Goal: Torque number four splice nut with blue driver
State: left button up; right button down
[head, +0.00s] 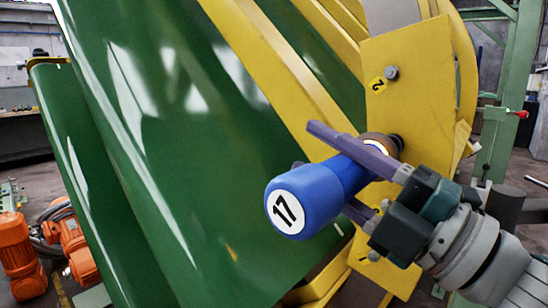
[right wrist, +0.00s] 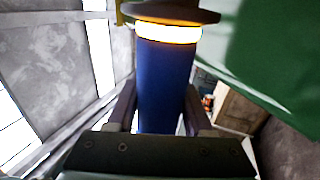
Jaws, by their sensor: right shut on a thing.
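The blue driver (head: 318,192) has a round white "17" label on its near end. It also fills the middle of the right wrist view (right wrist: 165,85), with a glowing pale ring and a brown collar at its far end. My right gripper (head: 328,158) is shut on the driver, its purple fingers on either side of the body. The driver's far end is at the yellow plate (head: 420,100), by a dark bolt or nut; whether it is seated cannot be told. A bolt (head: 391,72) sits higher, beside a number tag (head: 378,85) that seems to read 2. No number four is readable.
The large green curved drum panel (head: 180,140) and yellow beam (head: 265,75) lie left of the driver. Orange motors (head: 65,240) stand at the lower left. A green post (head: 500,120) stands at the right.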

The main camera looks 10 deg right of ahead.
jog(key=shift+d+r, duration=0.1)
dwell(0.4)
jog(key=shift+s+a+p, duration=0.4)
jog(key=shift+s+a, duration=0.35)
jog(key=shift+a, duration=0.25)
jog(key=shift+s+a+p, duration=0.35)
jog(key=shift+s+a, duration=0.4)
jog(key=shift+a, duration=0.25)
